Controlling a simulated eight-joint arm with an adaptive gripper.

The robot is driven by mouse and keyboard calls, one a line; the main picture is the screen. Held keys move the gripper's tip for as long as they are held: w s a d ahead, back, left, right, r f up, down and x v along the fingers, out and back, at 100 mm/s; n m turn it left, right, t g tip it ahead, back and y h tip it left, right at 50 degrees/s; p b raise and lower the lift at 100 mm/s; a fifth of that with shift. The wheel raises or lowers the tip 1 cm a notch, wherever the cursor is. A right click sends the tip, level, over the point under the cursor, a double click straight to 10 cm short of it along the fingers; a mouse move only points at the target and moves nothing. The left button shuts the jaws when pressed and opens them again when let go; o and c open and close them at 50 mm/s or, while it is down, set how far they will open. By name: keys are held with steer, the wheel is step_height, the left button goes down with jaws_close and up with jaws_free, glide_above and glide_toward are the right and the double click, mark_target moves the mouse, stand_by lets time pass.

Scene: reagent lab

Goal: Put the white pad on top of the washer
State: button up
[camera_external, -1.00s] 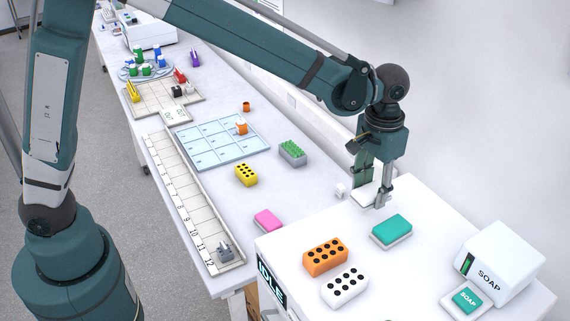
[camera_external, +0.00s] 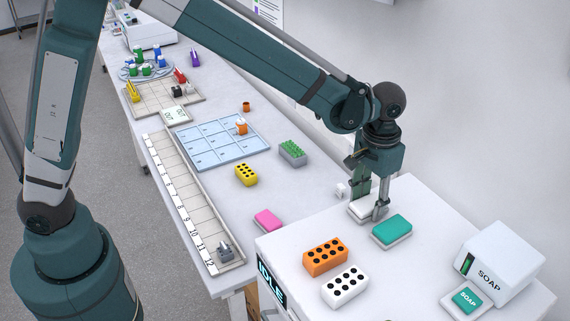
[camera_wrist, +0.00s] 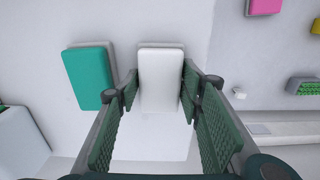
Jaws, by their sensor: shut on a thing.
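The white pad (camera_wrist: 160,82) is between the two fingers of my gripper (camera_wrist: 160,92) in the wrist view. My gripper is shut on it. In the external view the white pad (camera_external: 362,212) is at my gripper (camera_external: 371,205), low at the back edge of the washer's white top (camera_external: 290,275). The pad looks level and at or very near the top surface; I cannot tell whether it touches. Part of it is hidden by the fingers.
A teal pad (camera_external: 392,231) sits just beside my gripper on the washer top. Orange (camera_external: 325,257) and white (camera_external: 345,286) dotted blocks and a soap box (camera_external: 495,262) are also there. A pink pad (camera_external: 268,220) lies on the bench beside the washer.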

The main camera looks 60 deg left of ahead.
mark_target(369, 202)
steer(key=shift+f, duration=0.15)
steer(key=o, duration=0.9)
steer(key=shift+r+b, duration=0.75)
steer(key=shift+r, duration=5.4)
